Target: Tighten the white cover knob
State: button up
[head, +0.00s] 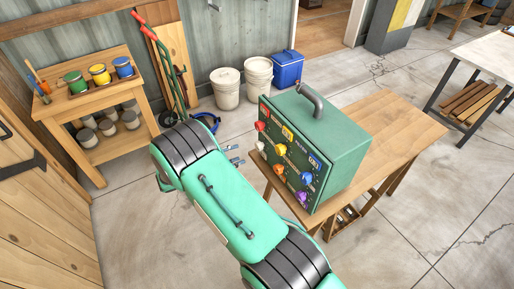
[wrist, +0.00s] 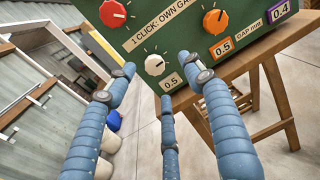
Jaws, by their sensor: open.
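In the wrist view the fingertips lie around the knob's lower side, but a gap to the panel seems to remain. In the head view my gripper (head: 235,154) is just left of the panel, apart from it.
The green box (head: 338,148) with a grey handle stands on a wooden table (head: 400,127). Red (wrist: 113,13) and orange (wrist: 216,21) knobs flank the white one. A paint bench (head: 95,97) stands at left; buckets (head: 226,88) and a blue cooler (head: 287,69) stand behind.

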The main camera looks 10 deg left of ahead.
aim_at(257, 147)
jog(key=shift+a+f+n+t+y, duration=0.3)
jog(key=shift+a+f+n+t, duration=0.6)
jog(key=shift+a, duration=0.25)
jog(key=b+x, duration=0.1)
jog(key=x, duration=1.2)
jog(key=shift+w+d+f, duration=0.15)
jog(key=shift+d+f, duration=0.05)
jog(key=shift+d, duration=0.15)
jog(key=c, duration=1.2)
